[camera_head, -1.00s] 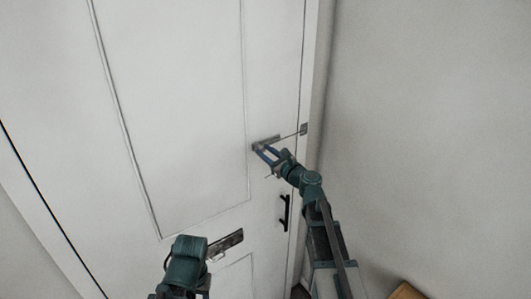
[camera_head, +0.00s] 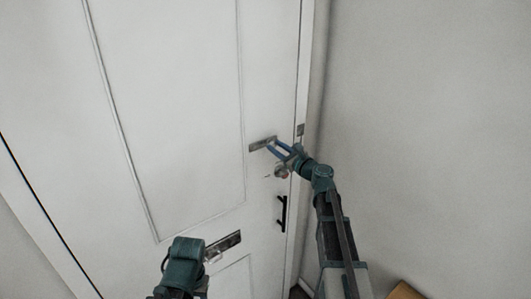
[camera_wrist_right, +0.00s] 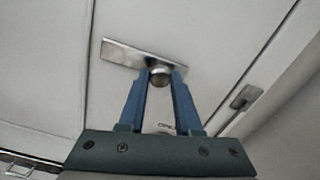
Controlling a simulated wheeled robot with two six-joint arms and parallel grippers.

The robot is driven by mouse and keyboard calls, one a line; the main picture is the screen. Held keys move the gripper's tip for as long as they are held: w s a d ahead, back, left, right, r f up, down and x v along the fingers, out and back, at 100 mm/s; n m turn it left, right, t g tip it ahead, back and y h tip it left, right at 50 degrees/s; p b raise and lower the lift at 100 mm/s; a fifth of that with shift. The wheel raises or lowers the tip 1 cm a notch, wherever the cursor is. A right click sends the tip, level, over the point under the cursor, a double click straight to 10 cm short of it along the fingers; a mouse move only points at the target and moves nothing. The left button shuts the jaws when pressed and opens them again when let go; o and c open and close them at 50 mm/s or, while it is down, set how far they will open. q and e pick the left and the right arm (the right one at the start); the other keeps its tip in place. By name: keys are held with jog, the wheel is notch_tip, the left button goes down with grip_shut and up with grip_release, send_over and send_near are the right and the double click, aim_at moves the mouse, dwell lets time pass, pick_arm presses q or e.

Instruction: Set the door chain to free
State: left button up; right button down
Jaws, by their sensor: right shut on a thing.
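The door chain's metal plate (camera_head: 257,145) is on the white door near its right edge. It also shows in the right wrist view (camera_wrist_right: 120,54). My right gripper (camera_head: 269,148) is at the plate's right end. In the right wrist view its two blue fingers are shut on the round chain knob (camera_wrist_right: 160,75), which sits at the plate. A small metal bracket (camera_head: 300,130) is on the door frame to the right, also in the wrist view (camera_wrist_right: 245,97). I make out no chain between plate and bracket.
A black door handle (camera_head: 282,213) and a round lock (camera_head: 281,172) are below the chain plate. A bare wall stands right; a wooden corner (camera_head: 405,291) shows at the bottom.

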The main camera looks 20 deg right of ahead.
jog(key=shift+w+d, duration=0.2)
jog(key=shift+d, duration=0.4)
jog(key=shift+w+d, duration=0.2)
jog(key=shift+d, duration=0.35)
jog(key=c, duration=0.6)
grip_release()
jog(key=shift+d, duration=0.1)
jog(key=shift+s, duration=0.15)
jog(key=v, duration=1.3)
jog(key=shift+s, duration=0.25)
